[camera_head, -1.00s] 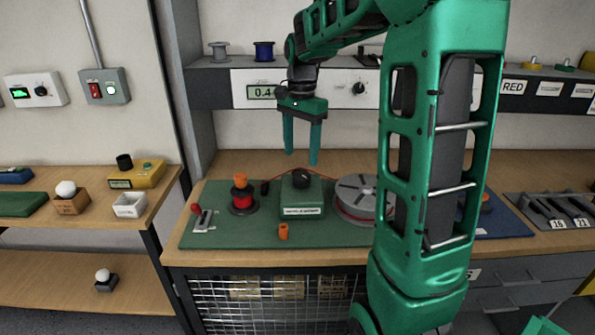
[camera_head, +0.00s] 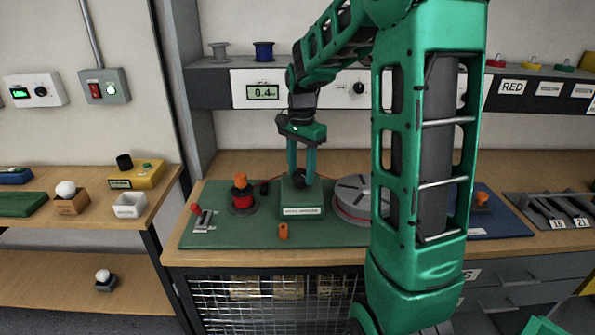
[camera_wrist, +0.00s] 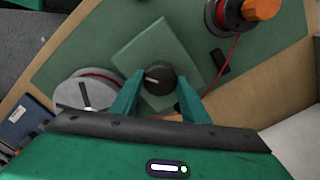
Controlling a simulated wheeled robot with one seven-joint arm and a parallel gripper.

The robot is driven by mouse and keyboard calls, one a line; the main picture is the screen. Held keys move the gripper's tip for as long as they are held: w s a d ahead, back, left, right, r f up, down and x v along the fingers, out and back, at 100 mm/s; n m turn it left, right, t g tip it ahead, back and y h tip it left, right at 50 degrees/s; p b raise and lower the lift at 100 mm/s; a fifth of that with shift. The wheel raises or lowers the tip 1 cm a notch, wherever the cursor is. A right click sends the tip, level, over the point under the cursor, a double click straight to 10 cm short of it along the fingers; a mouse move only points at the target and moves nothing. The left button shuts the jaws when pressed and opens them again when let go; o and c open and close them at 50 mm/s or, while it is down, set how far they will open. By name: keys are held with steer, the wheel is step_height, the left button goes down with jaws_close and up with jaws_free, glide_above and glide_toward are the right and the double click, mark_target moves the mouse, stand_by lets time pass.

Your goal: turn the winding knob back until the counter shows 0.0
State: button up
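The winding knob (camera_head: 300,181) is a black dial on top of a green labelled box (camera_head: 301,198) on the green mat. In the wrist view, the knob (camera_wrist: 160,77) has a white pointer line. My gripper (camera_head: 302,180) points down with its fingertips at the knob's height. In the wrist view, the open fingers (camera_wrist: 160,80) stand on either side of the knob, with small gaps seeming to remain. The counter (camera_head: 263,93) on the back panel reads 0.4; its right edge is close to my arm.
A red wire spool with an orange top (camera_head: 241,195) stands left of the box, and a grey reel (camera_head: 354,190) stands close on its right. A small orange piece (camera_head: 283,231) is in front. A red wire (camera_wrist: 231,62) runs from the spool past the box.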

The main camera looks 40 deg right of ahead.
steer(key=shift+w+a, duration=0.1)
steer(key=shift+w, duration=0.05)
steer(key=shift+w+r+n, duration=0.1)
steer(key=shift+n, duration=0.3)
steer(key=n, duration=0.3)
steer(key=shift+n, duration=0.4)
steer(key=n, duration=0.4)
steer(key=shift+r+n, duration=0.1)
steer(key=shift+n, duration=0.2)
steer(key=n, duration=0.8)
steer(key=shift+n, duration=0.3)
steer(key=o, duration=1.1)
steer(key=shift+c, duration=0.2)
